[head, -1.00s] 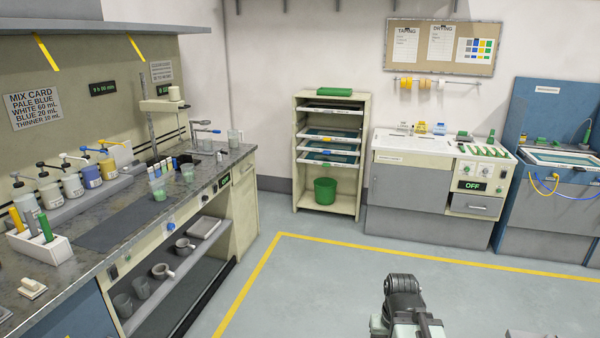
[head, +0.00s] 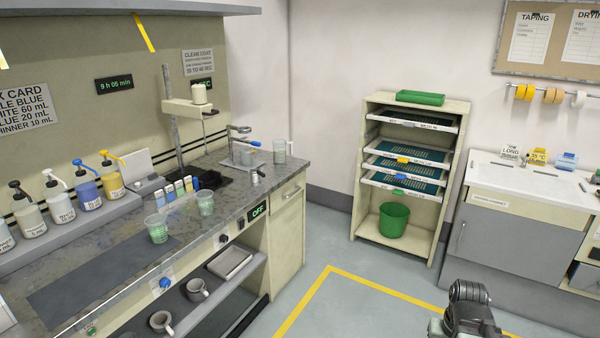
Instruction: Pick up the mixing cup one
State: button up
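Two clear cups with green markings stand upright on the grey bench top: a nearer cup (head: 157,229) and a farther cup (head: 205,203) to its right. I cannot read which of them is mixing cup one. Another clear cup (head: 279,151) stands at the bench's far end by the sink. Part of my arm shows at the bottom right, over the floor and well apart from the cups. My gripper's fingers are not in view.
The bench (head: 120,262) holds pump bottles (head: 86,187), small coloured bottles and a stand (head: 172,120). Mugs (head: 197,290) sit on the shelf below. A rack (head: 452,190) with a green bin (head: 393,220) stands behind. The floor (head: 370,318) between bench and rack is clear.

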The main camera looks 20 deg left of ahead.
aim_at(205, 203)
jog(key=i, duration=1.7)
jog(key=u, duration=3.8)
jog(key=i, duration=1)
jog(key=z, duration=0.1)
